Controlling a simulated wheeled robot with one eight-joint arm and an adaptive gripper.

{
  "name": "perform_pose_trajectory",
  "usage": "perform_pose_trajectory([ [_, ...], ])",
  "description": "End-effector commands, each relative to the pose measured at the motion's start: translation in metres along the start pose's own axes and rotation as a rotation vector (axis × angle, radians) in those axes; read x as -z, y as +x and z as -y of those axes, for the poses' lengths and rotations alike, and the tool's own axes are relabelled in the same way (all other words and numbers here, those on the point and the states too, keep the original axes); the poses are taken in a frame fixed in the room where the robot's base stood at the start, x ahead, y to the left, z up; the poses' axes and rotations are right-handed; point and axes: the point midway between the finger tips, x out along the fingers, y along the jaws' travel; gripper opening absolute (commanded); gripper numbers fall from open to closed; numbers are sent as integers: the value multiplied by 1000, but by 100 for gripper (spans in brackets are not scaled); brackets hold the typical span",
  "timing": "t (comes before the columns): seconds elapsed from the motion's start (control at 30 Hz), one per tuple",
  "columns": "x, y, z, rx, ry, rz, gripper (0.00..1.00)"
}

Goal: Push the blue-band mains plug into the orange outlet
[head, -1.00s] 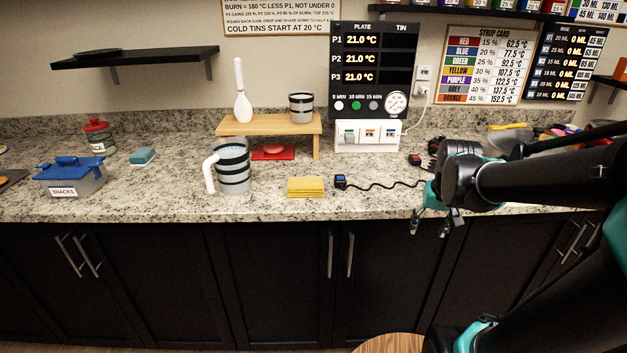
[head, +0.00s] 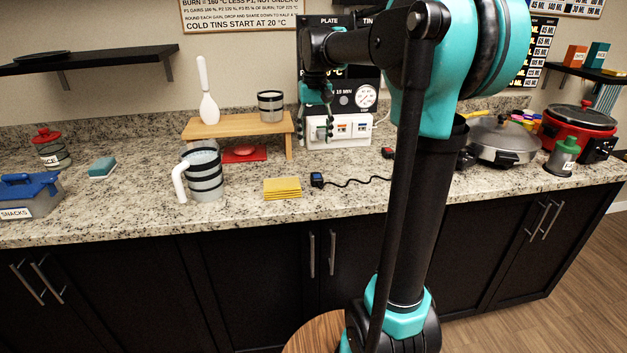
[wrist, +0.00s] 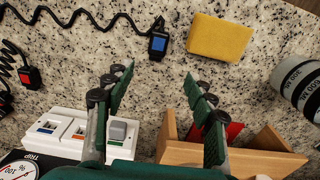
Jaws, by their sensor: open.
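The blue-band plug (head: 317,180) lies on the counter right of the yellow cloths, its black cord running right. In the wrist view the plug (wrist: 157,43) lies beyond my fingertips, its blue face up. The white outlet block (head: 350,142) stands under the dark panel. Its orange outlet (head: 342,128) is the middle one and looks empty; it also shows in the wrist view (wrist: 78,132). A grey plug-like piece (wrist: 118,130) sits at the outlet beside it. My gripper (head: 321,128) is open and empty, high over the counter in front of the panel; the wrist view shows its spread fingers (wrist: 158,82).
A red-band plug (head: 387,153) with a coiled cord lies right of the block. Yellow cloths (head: 282,189), a striped jug (head: 205,176) and a wooden stand (head: 238,127) are to the left. A lidded pan (head: 505,140) and red cooker (head: 577,130) are at right.

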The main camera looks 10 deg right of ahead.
Motion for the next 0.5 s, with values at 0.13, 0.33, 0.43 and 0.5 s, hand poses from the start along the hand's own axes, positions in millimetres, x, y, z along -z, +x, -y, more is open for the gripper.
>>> perform_pose_trajectory([
  [0.13,0,30,0,0,0,0,55],
  [0.33,0,59,0,0,0,0,55],
  [0.43,0,65,0,0,0,-1,55],
  [0.5,0,68,0,0,0,-1,55],
])
